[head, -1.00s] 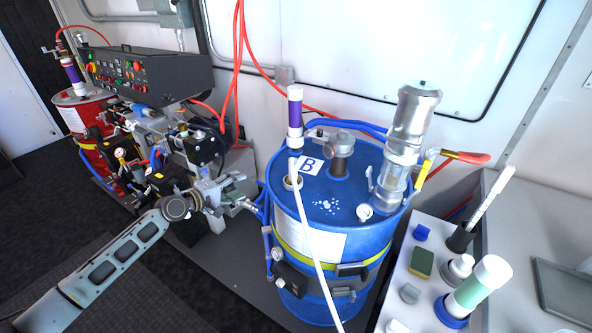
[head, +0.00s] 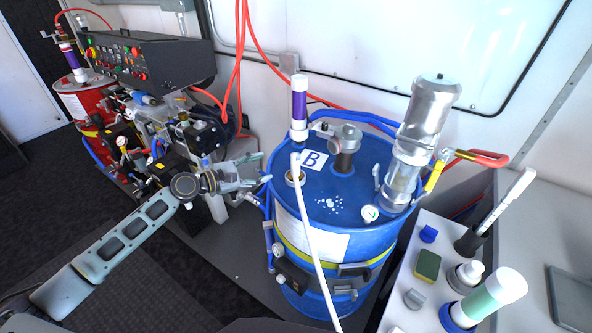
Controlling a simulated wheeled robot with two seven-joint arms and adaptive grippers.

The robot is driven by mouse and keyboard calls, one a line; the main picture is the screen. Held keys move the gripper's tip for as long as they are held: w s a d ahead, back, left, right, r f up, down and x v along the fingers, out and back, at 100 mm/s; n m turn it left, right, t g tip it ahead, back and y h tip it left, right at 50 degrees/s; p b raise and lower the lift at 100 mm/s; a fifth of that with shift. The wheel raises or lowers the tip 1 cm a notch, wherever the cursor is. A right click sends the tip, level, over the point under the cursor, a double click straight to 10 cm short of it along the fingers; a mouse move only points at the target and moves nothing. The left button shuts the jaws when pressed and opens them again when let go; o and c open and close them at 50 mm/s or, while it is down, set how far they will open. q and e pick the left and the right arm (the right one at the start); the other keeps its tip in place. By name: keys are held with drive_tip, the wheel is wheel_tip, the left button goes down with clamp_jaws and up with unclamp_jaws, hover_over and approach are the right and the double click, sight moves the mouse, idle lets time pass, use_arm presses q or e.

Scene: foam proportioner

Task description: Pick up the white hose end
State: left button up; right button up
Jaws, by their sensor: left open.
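The white hose (head: 315,245) hangs down the front of the blue drum (head: 350,215) marked B. Its upper end (head: 296,163) stands at the brass-coloured opening in the drum lid, below the purple and white cylinder. Its lower part runs out of the bottom of the view. My left gripper (head: 262,171) is open and empty, to the left of the drum and the hose end, with its fingers pointing right. A clear gap lies between the fingers and the hose. My right gripper is not in view.
A purple and white cylinder (head: 299,105) and a metal pump (head: 418,135) rise from the drum lid. A white shelf (head: 405,300) with a sponge (head: 427,265) and bottles stands at right. The control machine (head: 150,65) and red drum (head: 85,100) are at left.

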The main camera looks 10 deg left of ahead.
sight(292, 163)
use_arm(q)
drive_tip(key=shift+s+d+n+g+h, duration=0.1)
drive_tip(key=shift+s+n, duration=0.05)
drive_tip(key=shift+n, duration=1)
drive_tip(key=shift+s+d+n+g+h, duration=0.1)
drive_tip(key=shift+d+n, duration=0.05)
drive_tip(key=shift+n, duration=0.95)
drive_tip(key=shift+s+d+n+g+h, duration=0.1)
drive_tip(key=shift+s+n, duration=0.05)
drive_tip(key=shift+n, duration=1)
drive_tip(key=shift+p+x, duration=0.6)
drive_tip(key=shift+x, duration=3.75)
